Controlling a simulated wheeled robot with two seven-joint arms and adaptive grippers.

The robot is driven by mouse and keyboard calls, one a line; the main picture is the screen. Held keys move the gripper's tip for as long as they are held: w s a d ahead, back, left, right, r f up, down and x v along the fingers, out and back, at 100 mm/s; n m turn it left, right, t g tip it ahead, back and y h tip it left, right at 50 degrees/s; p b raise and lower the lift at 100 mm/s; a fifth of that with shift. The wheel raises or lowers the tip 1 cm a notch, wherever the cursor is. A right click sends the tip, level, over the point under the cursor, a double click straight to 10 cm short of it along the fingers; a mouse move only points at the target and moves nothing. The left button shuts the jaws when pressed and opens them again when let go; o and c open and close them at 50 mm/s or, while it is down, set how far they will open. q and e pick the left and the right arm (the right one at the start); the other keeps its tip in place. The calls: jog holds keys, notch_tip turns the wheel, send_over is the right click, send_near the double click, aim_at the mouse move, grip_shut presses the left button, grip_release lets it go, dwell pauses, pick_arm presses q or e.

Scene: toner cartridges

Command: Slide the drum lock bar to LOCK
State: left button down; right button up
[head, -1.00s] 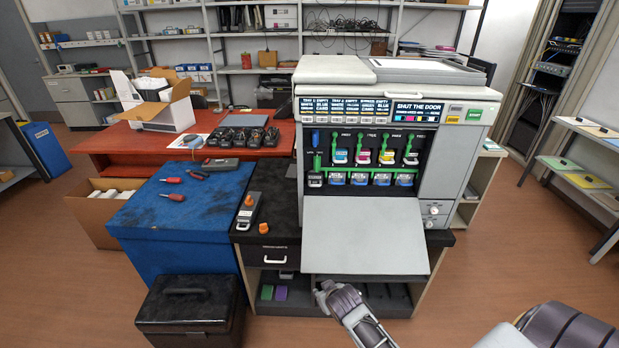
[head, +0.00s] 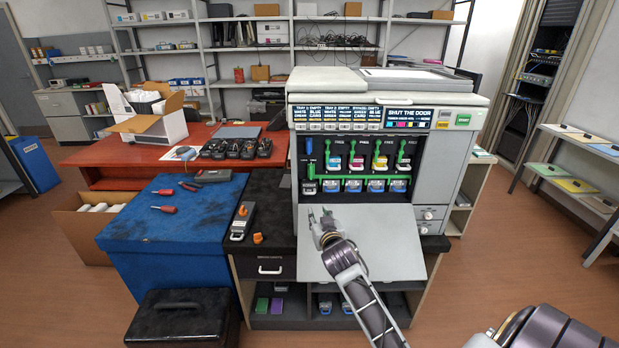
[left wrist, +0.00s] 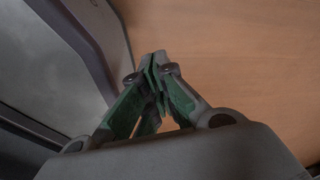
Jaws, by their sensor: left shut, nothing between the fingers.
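The printer's (head: 456,170) front door is folded down, and a green horizontal bar (head: 360,178) runs across the open bay below several upright green levers. A short green upright piece (head: 310,170) stands at the bar's left end, below a blue-topped part (head: 309,147). The small labels above the levers seem to read FREE.
The lowered door panel (head: 385,250) juts out in front of the bay. A blue cabinet (head: 175,225) with screwdrivers stands left, and a black case (head: 180,318) in front of it. An orange-knobbed tool (head: 241,222) lies on the black counter. Floor on the right is open.

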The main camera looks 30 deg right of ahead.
pick_arm(q)
jog(key=shift+w+a, duration=0.5)
jog(key=shift+w, duration=0.05)
pick_arm(e)
notch_tip(320, 180, up, 6)
jog(key=w+d+t, duration=0.2)
jog(key=shift+w+r+m+h, duration=0.2)
jog(key=shift+m+h, duration=0.1)
jog(key=shift+h, duration=0.1)
pick_arm(q)
jog(key=shift+d, duration=0.1)
